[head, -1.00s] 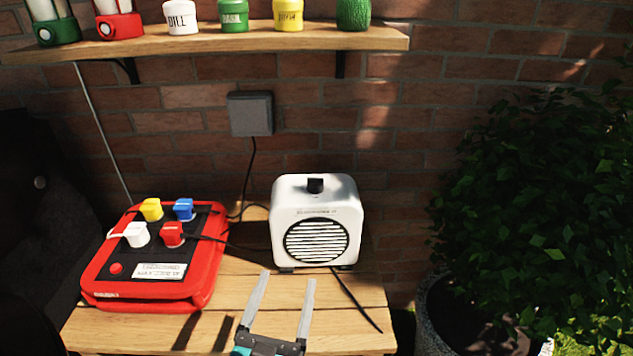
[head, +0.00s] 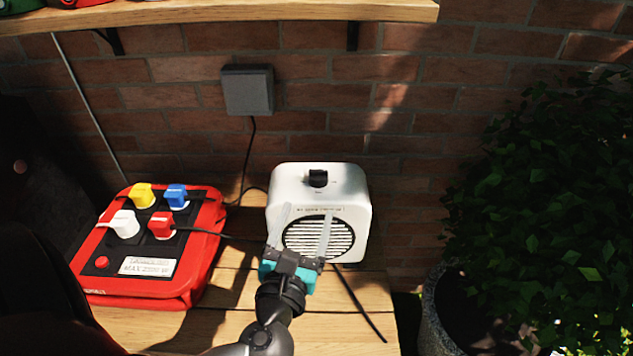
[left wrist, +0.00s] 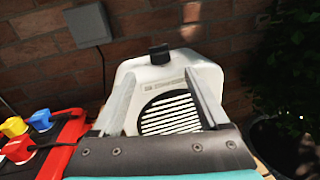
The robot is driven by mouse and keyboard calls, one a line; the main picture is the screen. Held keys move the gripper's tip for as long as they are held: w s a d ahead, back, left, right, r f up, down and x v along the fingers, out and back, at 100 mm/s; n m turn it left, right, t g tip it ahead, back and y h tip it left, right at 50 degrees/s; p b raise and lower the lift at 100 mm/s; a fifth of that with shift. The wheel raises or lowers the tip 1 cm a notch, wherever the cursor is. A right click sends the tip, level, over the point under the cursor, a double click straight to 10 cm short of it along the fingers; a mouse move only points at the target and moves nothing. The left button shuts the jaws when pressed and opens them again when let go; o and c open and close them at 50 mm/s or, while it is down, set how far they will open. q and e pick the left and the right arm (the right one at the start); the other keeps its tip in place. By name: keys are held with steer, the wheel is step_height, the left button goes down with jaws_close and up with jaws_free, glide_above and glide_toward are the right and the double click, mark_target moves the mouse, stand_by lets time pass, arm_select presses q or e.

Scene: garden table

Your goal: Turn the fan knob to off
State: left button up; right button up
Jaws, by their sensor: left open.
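The white fan (head: 352,225) stands on the wooden table with a dark round grille on its front. Its black knob (head: 318,178) sits on top, and it also shows in the left wrist view (left wrist: 159,54). My left gripper (head: 305,208) is open and empty in front of the fan. Its two fingers point up toward the fan, overlapping the grille, with the tips below the knob in the head view. In the left wrist view the knob lies beyond and between the fingertips, apart from them. My right gripper is not in view.
A red power box (head: 205,245) with yellow, blue, white and red plugs stands on the left of the table (head: 350,318). A grey wall box (head: 247,90) hangs behind. A shelf (head: 250,12) runs above, and a potted plant (head: 540,200) stands right.

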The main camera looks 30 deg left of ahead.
mark_target(317, 183)
arm_select(q)
steer(key=x, duration=0.9)
steer(key=shift+w+a, duration=0.1)
steer(key=shift+w, duration=0.05)
jaws_close()
stand_by(0.4)
